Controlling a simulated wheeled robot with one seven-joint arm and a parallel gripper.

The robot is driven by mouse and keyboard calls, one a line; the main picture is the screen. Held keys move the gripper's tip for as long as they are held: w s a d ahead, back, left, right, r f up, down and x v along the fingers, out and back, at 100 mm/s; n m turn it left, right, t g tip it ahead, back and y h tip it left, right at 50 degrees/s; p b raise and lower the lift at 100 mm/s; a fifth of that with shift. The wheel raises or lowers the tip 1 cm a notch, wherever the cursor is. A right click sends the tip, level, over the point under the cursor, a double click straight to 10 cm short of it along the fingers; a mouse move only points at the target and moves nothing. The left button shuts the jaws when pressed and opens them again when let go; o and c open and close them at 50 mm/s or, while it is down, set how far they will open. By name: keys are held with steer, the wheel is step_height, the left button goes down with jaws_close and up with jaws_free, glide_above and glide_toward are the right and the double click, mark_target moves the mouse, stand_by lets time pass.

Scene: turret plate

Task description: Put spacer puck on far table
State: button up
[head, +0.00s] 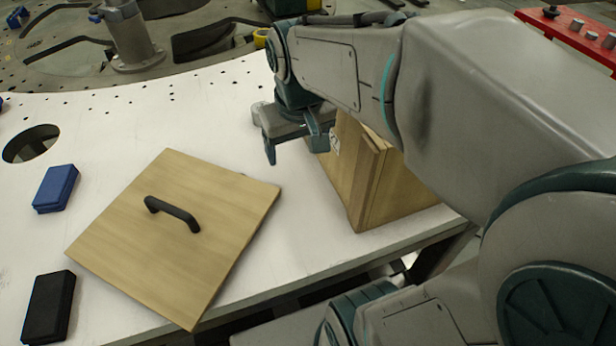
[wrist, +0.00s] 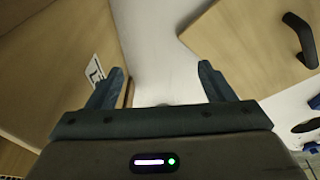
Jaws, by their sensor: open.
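My gripper (head: 294,148) is open above the white plate (head: 110,125), just left of a wooden box (head: 345,165). In the wrist view its two fingers (wrist: 162,72) stand apart, with bare white surface between their tips. The left finger overlaps the box (wrist: 50,60) in that view, and I cannot tell whether they touch. I cannot make out a spacer puck for certain in either view. A red table (head: 570,35) stands at the far top right with several small grey pieces on it; I cannot tell whether it is the far table.
A wooden lid (head: 150,240) with a black handle (head: 172,212) lies on the plate in front of the box. A blue block (head: 55,188) and a black block (head: 48,307) lie at left, near a round hole (head: 30,144). Behind stands a grey post (head: 130,40).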

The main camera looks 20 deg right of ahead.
steer(key=s+f, duration=0.4)
steer(key=s, duration=0.3)
steer(key=shift+s+f+m+t, duration=0.2)
steer(key=shift+s+m+t, duration=0.05)
steer(key=shift+m+t, duration=0.05)
steer(key=shift+r, duration=0.15)
